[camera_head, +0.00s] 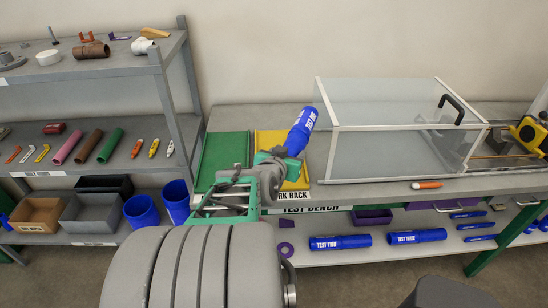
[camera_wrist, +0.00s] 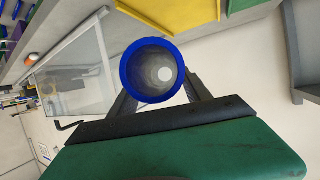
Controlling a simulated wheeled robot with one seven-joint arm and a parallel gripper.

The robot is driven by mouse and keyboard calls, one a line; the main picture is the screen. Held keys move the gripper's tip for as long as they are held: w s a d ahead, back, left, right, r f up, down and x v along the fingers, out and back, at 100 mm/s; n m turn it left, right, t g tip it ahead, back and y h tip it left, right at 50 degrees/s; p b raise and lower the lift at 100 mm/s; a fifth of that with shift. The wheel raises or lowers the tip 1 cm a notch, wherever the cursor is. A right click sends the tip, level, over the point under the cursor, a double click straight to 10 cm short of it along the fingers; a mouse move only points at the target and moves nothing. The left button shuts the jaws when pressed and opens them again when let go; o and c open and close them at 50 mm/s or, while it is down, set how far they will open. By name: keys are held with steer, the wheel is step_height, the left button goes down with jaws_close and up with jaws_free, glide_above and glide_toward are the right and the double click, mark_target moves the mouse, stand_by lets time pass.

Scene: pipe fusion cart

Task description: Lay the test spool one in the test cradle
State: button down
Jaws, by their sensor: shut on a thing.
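A blue pipe spool (camera_head: 301,128) with a white label, partly readable as a TEST name, is held tilted in my gripper (camera_head: 281,155). It is above the yellow tray and just left of the clear enclosure. In the wrist view the spool's open blue end (camera_wrist: 127,72) faces the camera, with a dark gripper finger on each side. My gripper is shut on the spool. I cannot make out a test cradle for certain; the clear-walled enclosure (camera_head: 333,150) on the bench shows no distinct cradle.
A green tray (camera_head: 222,160) and a yellow tray (camera_head: 268,140) lie on the bench left of the enclosure. An orange marker (camera_head: 427,185) lies at the bench's front edge. Blue spools TEST TWO (camera_head: 340,242) and TEST THREE (camera_head: 417,236) lie on the lower shelf.

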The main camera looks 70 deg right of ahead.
steer(key=w+d+f, duration=0.4)
steer(key=w, duration=0.1)
steer(key=w+d+f+p, duration=0.1)
steer(key=w+f, duration=0.2)
steer(key=shift+d+f, duration=0.1)
steer(key=shift+d, duration=0.3)
steer(key=f, duration=0.2)
steer(key=w+f+p, duration=0.1)
steer(key=f, duration=0.1)
steer(key=shift+d+f, duration=0.1)
steer(key=shift+d, duration=0.3)
steer(key=shift+f, duration=0.25)
steer(key=shift+c, duration=2.4)
jaws_free()
steer(key=shift+a, duration=0.1)
